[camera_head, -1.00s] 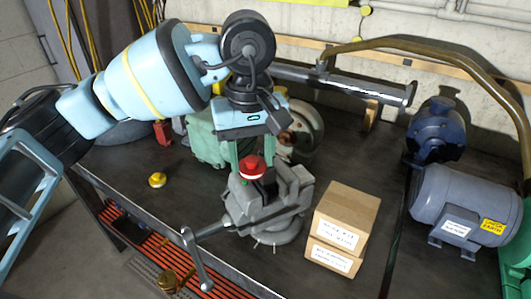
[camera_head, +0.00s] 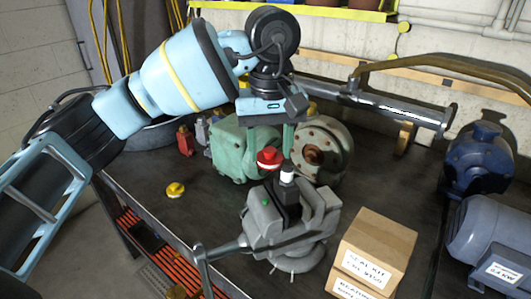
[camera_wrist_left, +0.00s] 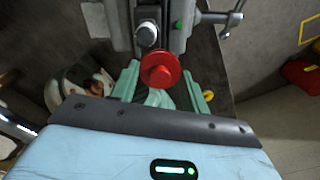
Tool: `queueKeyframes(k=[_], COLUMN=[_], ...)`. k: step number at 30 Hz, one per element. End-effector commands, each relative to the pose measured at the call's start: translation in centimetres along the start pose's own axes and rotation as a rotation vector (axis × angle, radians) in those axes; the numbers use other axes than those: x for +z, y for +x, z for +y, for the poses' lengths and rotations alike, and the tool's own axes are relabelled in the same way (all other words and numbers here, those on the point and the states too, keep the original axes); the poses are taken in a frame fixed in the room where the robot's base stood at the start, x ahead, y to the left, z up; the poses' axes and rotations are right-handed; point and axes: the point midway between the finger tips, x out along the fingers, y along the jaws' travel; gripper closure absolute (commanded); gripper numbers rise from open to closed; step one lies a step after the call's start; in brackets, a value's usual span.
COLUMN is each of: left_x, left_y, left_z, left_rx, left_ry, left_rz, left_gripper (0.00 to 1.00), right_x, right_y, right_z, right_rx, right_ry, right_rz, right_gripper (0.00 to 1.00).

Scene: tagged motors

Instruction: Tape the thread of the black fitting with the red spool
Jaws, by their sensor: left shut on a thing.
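The black fitting (camera_head: 288,181) stands upright in the jaws of a grey vise (camera_head: 285,232) on the dark bench. Its upper end is white, as if covered by tape. In the left wrist view the fitting (camera_wrist_left: 147,36) shows its pale top between the vise jaws. My left gripper (camera_head: 267,146) points down and is shut on the red spool (camera_head: 268,160). The spool is just left of the fitting's top and slightly above it, seemingly apart. In the left wrist view the red spool (camera_wrist_left: 161,70) hides part of the gripper's grip.
Two cardboard boxes (camera_head: 375,246) are stacked right of the vise. A yellow spool (camera_head: 175,190) lies on the bench at left. A green pump (camera_head: 240,149) stands behind the vise, and blue and grey motors (camera_head: 492,235) stand at right. Bare bench lies left of the vise.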

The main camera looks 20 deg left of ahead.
Motion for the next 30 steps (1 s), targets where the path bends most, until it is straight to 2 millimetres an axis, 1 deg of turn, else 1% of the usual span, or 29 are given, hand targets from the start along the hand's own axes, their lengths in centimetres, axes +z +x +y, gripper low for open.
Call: queueKeyframes(k=[1,3,9,18,24,30], left_x=[-0.3,-0.3,-0.2,-0.2,-0.2,-0.2], left_y=[0.2,-0.8,-2.7,-5.0,-5.8,-6.0], left_z=[0.4,0.3,0.3,0.3,0.3,0.3], left_rx=[-0.001,0.000,0.003,0.001,0.000,0.000], left_ry=[0.001,0.001,0.000,0.002,0.001,0.001], left_rz=[-0.003,0.002,0.004,0.002,0.001,0.000], left_gripper=[0.69,0.69,0.69,0.69,0.69,0.69], right_x=[0.4,-0.4,-1.7,-2.7,-2.9,-2.8], right_y=[0.1,0.0,-0.2,-0.5,-0.6,-0.7], right_z=[0.0,0.1,0.3,0.6,0.6,0.6], right_rx=[-0.001,0.000,0.002,0.005,0.006,0.006], right_ry=[0.000,-0.003,-0.013,-0.022,-0.023,-0.022], right_rz=[-0.006,0.006,0.030,0.049,0.051,0.049], right_gripper=[0.57,0.57,0.57,0.57,0.57,0.57])
